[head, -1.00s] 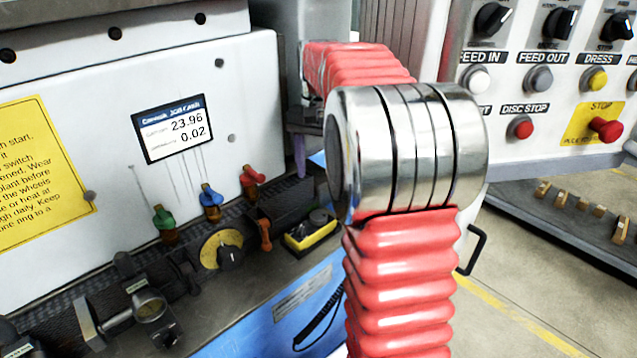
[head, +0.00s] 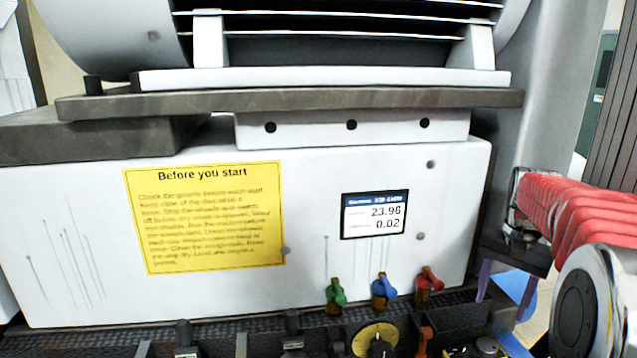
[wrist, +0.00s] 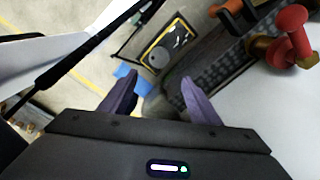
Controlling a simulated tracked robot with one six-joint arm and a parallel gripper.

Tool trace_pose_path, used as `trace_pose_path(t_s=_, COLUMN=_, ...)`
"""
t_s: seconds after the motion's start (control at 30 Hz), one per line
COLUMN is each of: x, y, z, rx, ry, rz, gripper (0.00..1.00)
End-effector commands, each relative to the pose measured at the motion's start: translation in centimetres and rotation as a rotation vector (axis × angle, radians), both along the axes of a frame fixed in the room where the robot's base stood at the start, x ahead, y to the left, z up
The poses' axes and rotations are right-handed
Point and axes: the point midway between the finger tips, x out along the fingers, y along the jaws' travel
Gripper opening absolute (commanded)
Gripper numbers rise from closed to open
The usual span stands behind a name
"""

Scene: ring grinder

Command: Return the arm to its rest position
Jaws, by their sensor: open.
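My gripper shows in the wrist view (wrist: 158,92), its two purple fingers spread apart with nothing between them. In the head view my gripper (head: 500,278) is at the right, its purple fingers pointing down, partly cut off from sight by my red arm. It is to the right of the valves and beside the white machine body. My red-sleeved arm (head: 580,215) reaches in from the right edge, with a shiny metal joint at the lower right.
A white grinder body carries a yellow notice (head: 205,218) and a small display (head: 375,215) reading 23.96 and 0.02. Green (head: 336,292), blue (head: 383,287) and red (head: 429,281) valves stand along its foot. In the wrist view a red valve handle (wrist: 291,22) is close at the right.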

Motion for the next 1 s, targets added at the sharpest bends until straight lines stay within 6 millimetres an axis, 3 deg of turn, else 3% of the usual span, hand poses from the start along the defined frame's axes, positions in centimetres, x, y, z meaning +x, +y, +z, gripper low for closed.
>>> trace_pose_path(t_s=0.23, x=-2.5, y=2.4, z=-1.9, rx=-0.016, ry=-0.024, rz=0.125, gripper=0.57)
trace_pose_path(t_s=1.0, x=-12.0, y=14.4, z=-2.0, rx=-0.113, ry=-0.181, rz=0.505, gripper=0.57)
